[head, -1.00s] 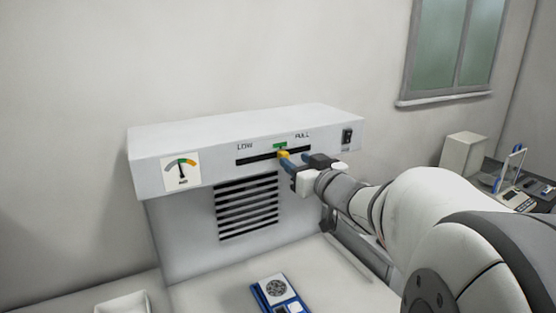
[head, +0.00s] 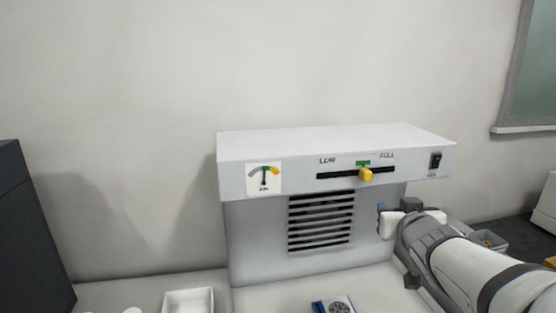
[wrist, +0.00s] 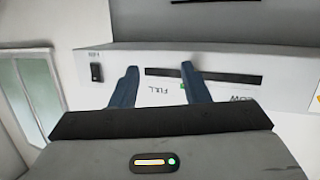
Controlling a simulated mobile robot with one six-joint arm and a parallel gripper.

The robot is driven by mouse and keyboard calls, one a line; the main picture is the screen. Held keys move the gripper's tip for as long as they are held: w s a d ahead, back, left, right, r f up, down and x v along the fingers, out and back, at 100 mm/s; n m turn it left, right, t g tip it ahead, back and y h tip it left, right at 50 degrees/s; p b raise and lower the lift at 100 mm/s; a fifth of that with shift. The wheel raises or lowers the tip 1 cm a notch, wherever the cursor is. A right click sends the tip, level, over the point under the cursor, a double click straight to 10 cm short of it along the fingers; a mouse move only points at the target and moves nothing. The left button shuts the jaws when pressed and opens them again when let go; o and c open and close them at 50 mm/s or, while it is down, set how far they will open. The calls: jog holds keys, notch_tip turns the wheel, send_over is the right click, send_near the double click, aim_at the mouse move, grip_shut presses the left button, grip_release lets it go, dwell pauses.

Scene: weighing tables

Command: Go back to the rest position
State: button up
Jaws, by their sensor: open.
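My gripper (head: 383,208) is in front of the white hood unit, below and right of its slider knob. In the wrist view its two blue fingers (wrist: 158,82) are apart with nothing between them. The yellow slider knob (head: 366,174) sits in the dark slot of the hood unit (head: 235,175), just below the green mark and right of the slot's middle. The gripper is clear of the knob. In the wrist view the knob does not show clearly, and the hood's front panel (wrist: 215,95) appears upside down.
A dial (head: 264,179) has its needle pointing up near the green part. A black switch (head: 435,160) is at the panel's right. A white tray (head: 188,302) and a blue-edged scale (head: 334,306) stand on the table below. A dark box (head: 30,230) is at far left.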

jog(key=s+a+f+g+y, duration=0.1)
jog(key=s+a+f+g, duration=0.4)
jog(key=s, duration=0.4)
jog(key=s+a+f+g, duration=0.5)
jog(key=s+f+g, duration=0.1)
jog(key=s+f, duration=0.4)
jog(key=shift+s+a+n+g+y+b, duration=0.2)
jog(key=shift+a+n+g+y+b, duration=0.15)
jog(key=shift+n+g+y+b, duration=0.1)
jog(key=shift+c, duration=0.5)
